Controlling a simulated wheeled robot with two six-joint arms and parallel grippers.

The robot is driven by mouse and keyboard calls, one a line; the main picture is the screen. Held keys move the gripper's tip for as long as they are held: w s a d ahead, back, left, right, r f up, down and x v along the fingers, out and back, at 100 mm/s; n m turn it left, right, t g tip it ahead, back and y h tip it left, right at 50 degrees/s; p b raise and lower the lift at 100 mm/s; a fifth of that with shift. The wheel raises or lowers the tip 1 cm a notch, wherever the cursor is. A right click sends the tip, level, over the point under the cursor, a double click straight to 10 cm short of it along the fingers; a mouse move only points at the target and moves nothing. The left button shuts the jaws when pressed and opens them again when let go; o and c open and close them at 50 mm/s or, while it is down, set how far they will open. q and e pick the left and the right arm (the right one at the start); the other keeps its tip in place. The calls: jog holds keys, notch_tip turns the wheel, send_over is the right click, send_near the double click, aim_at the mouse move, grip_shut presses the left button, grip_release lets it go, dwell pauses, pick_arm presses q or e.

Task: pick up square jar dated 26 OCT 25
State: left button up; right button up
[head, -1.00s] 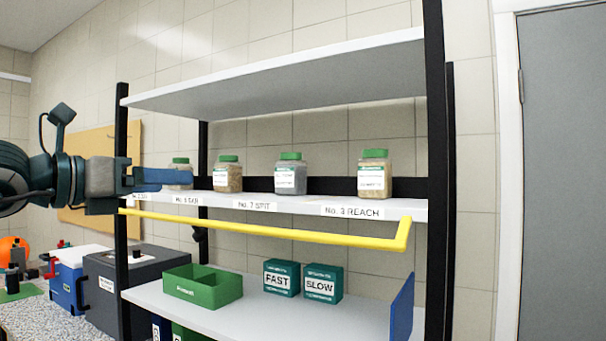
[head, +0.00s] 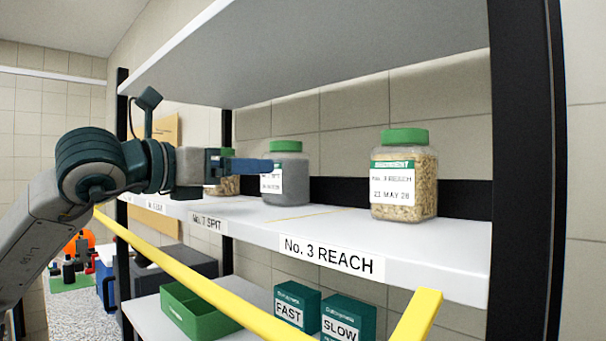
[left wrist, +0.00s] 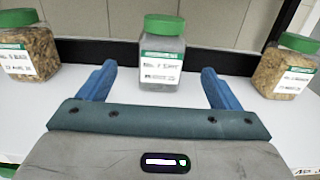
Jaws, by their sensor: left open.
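A square clear jar with grey contents and a green lid (head: 292,182) stands upright on the shelf behind the No. 7 SPIT shelf label. Its date is too small to read surely. It also shows in the left wrist view (left wrist: 161,60), centred beyond my fingertips. My left gripper (left wrist: 158,70) is open and level, pointing at this jar, with its blue fingers spread to either side and the jar still beyond them. In the head view the gripper (head: 268,165) overlaps the jar's left edge. My right gripper is out of view.
A tan-filled jar reading No. 3 REACH, 21 MAY 26 (head: 404,178) stands to the right. Another tan jar (left wrist: 27,55) stands to the left. An upper shelf (head: 330,50) hangs above; a yellow rail (head: 190,285) runs along the front. Green boxes sit below.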

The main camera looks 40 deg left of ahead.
aim_at(286, 166)
pick_arm(q)
jog(key=w+p, duration=0.1)
jog(key=w, duration=0.1)
jog(key=w+p, duration=0.1)
jog(key=w, duration=0.1)
jog(key=shift+d+r, duration=0.2)
jog(key=shift+w+f+p, duration=0.2)
jog(key=shift+w+p, duration=0.3)
jog(key=shift+w, duration=0.05)
jog(key=w+p, duration=0.2)
jog(key=p, duration=0.1)
jog(key=w+p, duration=0.1)
jog(key=w, duration=0.1)
jog(key=shift+d+r, duration=0.3)
jog(key=shift+d, duration=0.05)
jog(key=shift+w+f+p, duration=0.3)
jog(key=shift+w+p, duration=0.25)
jog(key=shift+s, duration=0.15)
jog(key=c, duration=1.4)
